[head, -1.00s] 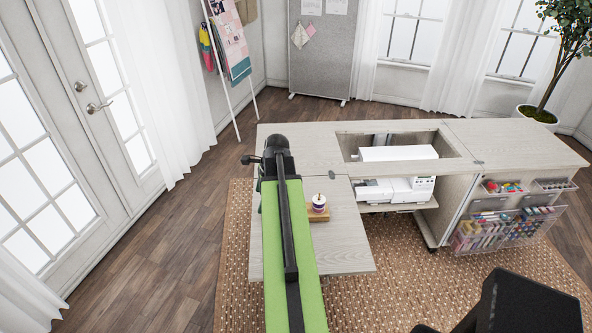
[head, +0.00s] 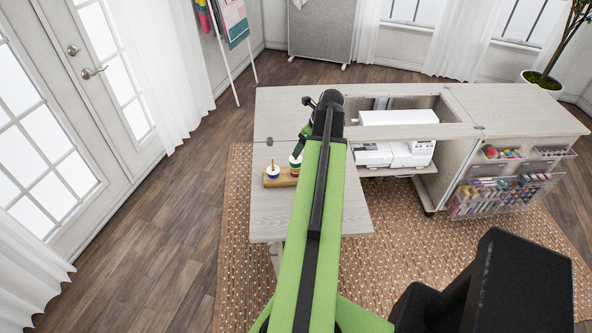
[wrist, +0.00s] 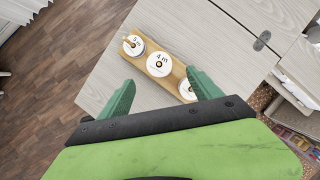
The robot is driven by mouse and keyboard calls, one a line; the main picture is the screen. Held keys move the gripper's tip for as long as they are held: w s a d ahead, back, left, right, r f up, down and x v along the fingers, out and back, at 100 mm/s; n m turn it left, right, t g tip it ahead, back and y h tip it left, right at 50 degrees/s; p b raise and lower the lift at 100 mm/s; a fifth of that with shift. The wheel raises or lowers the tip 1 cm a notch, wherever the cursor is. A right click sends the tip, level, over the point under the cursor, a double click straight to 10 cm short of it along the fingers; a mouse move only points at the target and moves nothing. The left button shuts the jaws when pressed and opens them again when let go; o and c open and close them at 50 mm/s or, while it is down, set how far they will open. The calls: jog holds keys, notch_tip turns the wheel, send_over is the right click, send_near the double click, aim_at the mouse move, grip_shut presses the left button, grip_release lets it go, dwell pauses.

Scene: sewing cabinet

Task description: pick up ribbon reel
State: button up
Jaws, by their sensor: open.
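A wooden stand (wrist: 176,70) on the pale tabletop holds three white-topped ribbon reels in a row. In the wrist view, the small reel (wrist: 134,45) is at the far left end, with a peg beside it. The larger reel marked 4 m (wrist: 159,64) is in the middle. The third reel (wrist: 187,90) is partly hidden behind my right finger. In the head view, one reel (head: 273,171) shows clearly and another (head: 295,160) is beside my arm. My gripper (wrist: 158,82) is open and empty, its green fingers pointing toward the stand.
The fold-out leaf (head: 335,215) is bare in front of the stand. A white sewing machine (head: 395,154) sits in the cabinet opening to the right. Clear bins of threads (head: 505,194) hang on the cabinet's right front. Glass doors stand at the left.

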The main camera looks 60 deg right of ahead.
aim_at(296, 161)
jog(key=b+x, duration=0.2)
jog(key=x, duration=0.1)
jog(key=shift+w+f, duration=0.1)
jog(key=shift+f, duration=0.25)
jog(key=shift+r, duration=0.1)
jog(key=b+x, duration=0.4)
jog(key=x, duration=0.1)
jog(key=shift+w+b, duration=0.1)
jog(key=shift+b, duration=0.2)
jog(key=c, duration=1.4)
